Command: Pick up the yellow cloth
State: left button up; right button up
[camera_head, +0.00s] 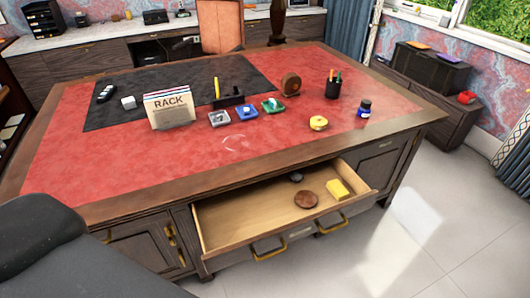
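A small yellow folded piece (338,190), most likely the yellow cloth, lies in the open desk drawer (235,218), towards its right side. It looks like a thick rectangular block; its weave is too small to tell. A brown round disc (306,200) lies to its left in the drawer, apart from it. A small dark object (296,177) lies behind the disc. Neither of my grippers is in view.
The red leather desk top (200,165) above the drawer carries a rack of envelopes (168,108), small trays, a pen cup (333,87), a yellow round item (318,123) and a blue bottle (364,108). A large dark shape (40,245) fills the lower left. The floor at right is clear.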

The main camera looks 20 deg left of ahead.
aim_at(336, 187)
jog(key=i+l+z, duration=0.15)
jog(key=i+z, duration=0.2)
jog(key=i, duration=0.25)
jog(key=i+l+z, duration=0.1)
jog(key=i+l, duration=0.45)
jog(key=l, duration=0.15)
jog(key=i+l+u, duration=0.1)
jog(key=l+u, duration=0.7)
jog(key=i+j, duration=0.05)
